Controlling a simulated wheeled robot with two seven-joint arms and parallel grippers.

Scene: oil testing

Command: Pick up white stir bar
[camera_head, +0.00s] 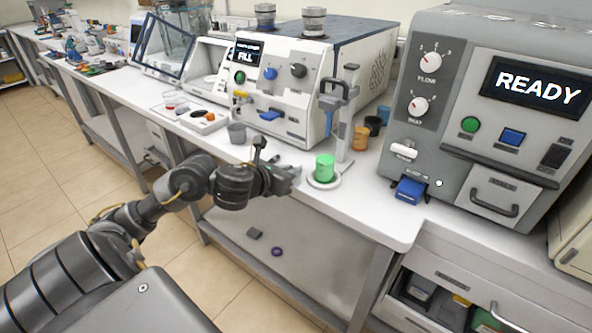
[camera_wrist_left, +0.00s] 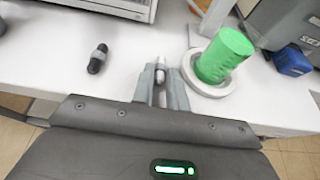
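My left gripper (camera_head: 292,172) is over the front edge of the white bench, just left of a green cup on a round white dish. In the left wrist view its two fingers (camera_wrist_left: 161,76) are close together, with a small pale piece, the white stir bar (camera_wrist_left: 160,62), between their tips. The fingers appear to touch it on both sides and hide most of it. In the head view the bar is too small to make out. My right gripper is not in view.
The green cup (camera_head: 324,167) stands on the dish (camera_head: 325,182), close to the right finger. A dark bar with a grey middle (camera_wrist_left: 97,58) lies to the left. A grey stand (camera_head: 341,112), a grey cup (camera_head: 237,132) and large machines stand behind.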

